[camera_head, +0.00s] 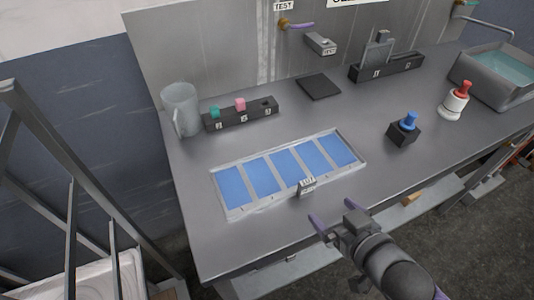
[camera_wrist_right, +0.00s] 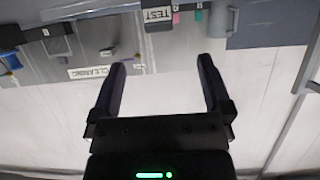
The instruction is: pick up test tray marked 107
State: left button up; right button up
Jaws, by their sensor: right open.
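The test tray (camera_head: 262,209) is a pale, shallow frame with several blue panels, lying flat on the grey bench. A small tag (camera_head: 307,186) stands at its front edge; its lettering is too small to read surely. My right gripper (camera_head: 332,214) is open and empty, in front of the tray and apart from it, near the bench's front edge. In the right wrist view its two dark fingers (camera_wrist_right: 162,72) are spread with nothing between them; that view faces the wall, upside down. My left gripper is not in view.
On the bench (camera_head: 240,255) stand a grey mug (camera_head: 181,104), a black rack (camera_head: 240,116) with teal and pink pieces, a dark pad (camera_head: 319,87), a blue-knobbed block (camera_head: 404,131), a red-and-white stamp-like piece (camera_head: 454,102) and a water basin (camera_head: 493,76). Metal rails (camera_head: 60,150) stand at left.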

aim_at(309, 186)
jog(key=b+x, duration=0.3)
jog(key=x, duration=0.6)
jog(key=shift+d, duration=0.1)
jog(key=shift+w+f, duration=0.1)
jog(key=shift+w, duration=0.25)
grip_shut()
